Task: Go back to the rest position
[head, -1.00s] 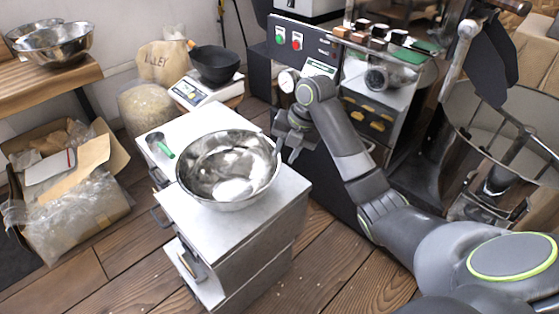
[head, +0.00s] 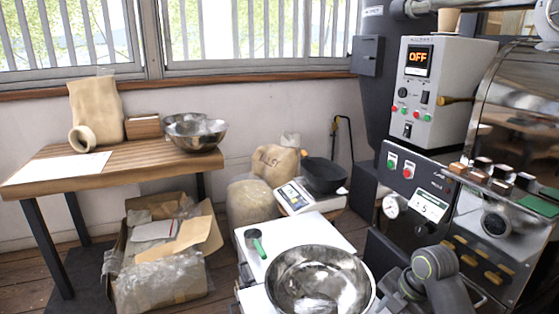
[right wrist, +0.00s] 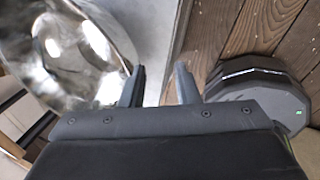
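My right gripper (right wrist: 158,82) shows in the right wrist view with its two fingers apart and nothing between them. A shiny steel bowl (right wrist: 112,30) lies to the left of the fingers in that view. In the head view the same bowl (head: 318,285) stands on the white cart at the bottom. My right arm comes in at the lower right, beside the bowl's right rim; the fingertips cannot be made out there. My left gripper is not in view.
The white cart top (head: 290,238) also carries a small dark scoop (head: 252,240) with a green handle. The roaster (head: 415,195) stands at the right. A scale (head: 296,197) with a black bowl, a cardboard box (head: 165,270) and a wooden table (head: 110,165) are behind and left.

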